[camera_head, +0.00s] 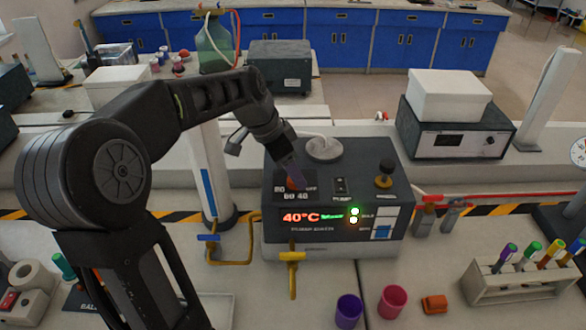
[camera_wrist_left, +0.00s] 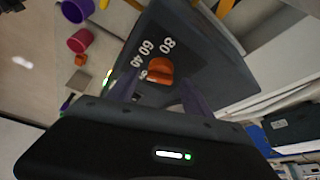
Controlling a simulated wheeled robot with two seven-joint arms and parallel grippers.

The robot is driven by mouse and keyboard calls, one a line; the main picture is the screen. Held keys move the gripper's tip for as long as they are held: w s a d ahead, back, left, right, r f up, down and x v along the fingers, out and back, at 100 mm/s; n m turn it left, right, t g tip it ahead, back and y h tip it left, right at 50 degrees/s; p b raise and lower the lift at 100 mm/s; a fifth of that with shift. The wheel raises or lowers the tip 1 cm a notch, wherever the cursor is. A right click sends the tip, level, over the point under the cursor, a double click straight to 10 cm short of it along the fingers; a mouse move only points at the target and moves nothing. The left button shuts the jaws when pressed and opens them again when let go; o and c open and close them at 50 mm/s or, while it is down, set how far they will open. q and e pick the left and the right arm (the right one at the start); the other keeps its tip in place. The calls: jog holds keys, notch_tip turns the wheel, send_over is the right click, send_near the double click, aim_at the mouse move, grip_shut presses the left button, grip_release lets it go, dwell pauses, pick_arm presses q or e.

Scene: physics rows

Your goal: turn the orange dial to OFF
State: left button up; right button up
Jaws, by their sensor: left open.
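The orange dial (camera_head: 294,185) is on the top of a dark grey box-shaped device (camera_head: 335,236), ringed by printed numbers, with its OFF mark at the dial's right. The device's display reads 40°C in red. My left gripper (camera_head: 291,172) is directly over the dial and partly hides it in the head view. In the left wrist view, the dial (camera_wrist_left: 160,71) shows between the two open fingers (camera_wrist_left: 162,92), which look apart from it. The dial's exact pointing direction is hard to read. My right gripper is not in view.
A black knob (camera_head: 385,172) and a round white lid (camera_head: 323,148) are on the device top. A yellow tap (camera_head: 292,258) stands at its front. Purple (camera_head: 349,311) and pink (camera_head: 392,301) cups and a tube rack (camera_head: 520,282) are on the bench in front.

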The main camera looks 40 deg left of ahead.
pick_arm(q)
jog(key=shift+w+d+f, duration=0.1)
jog(key=shift+w+f, duration=0.05)
jog(key=shift+f, duration=0.35)
jog(key=shift+c, duration=0.3)
grip_shut()
